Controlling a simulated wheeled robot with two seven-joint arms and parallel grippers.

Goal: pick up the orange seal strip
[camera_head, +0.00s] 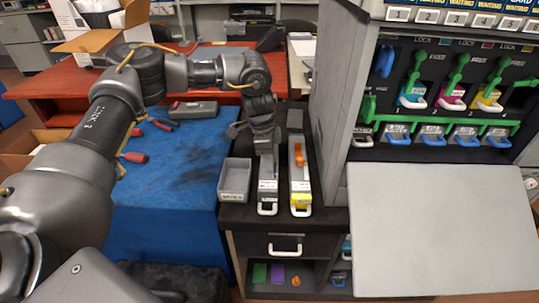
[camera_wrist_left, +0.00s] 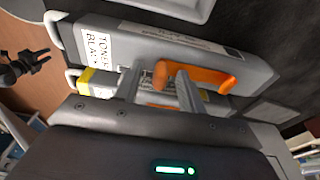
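The orange seal strip (camera_head: 299,154) stands on top of the yellow-marked toner cartridge (camera_head: 300,187) on the dark cabinet. My left gripper (camera_head: 266,150) is above the cartridges, just left of the strip in the head view. In the wrist view its two fingers (camera_wrist_left: 158,76) are apart, with part of the strip showing between and behind them. Contact cannot be told. A black toner cartridge (camera_head: 267,190) lies beside the yellow one. My right gripper is not in view.
A grey tray (camera_head: 235,196) sits left of the cartridges. The printer (camera_head: 330,110) with its open grey panel (camera_head: 440,220) is close on the right. A blue mat (camera_head: 165,210) with red-handled tools and a grey case (camera_head: 193,109) lies left.

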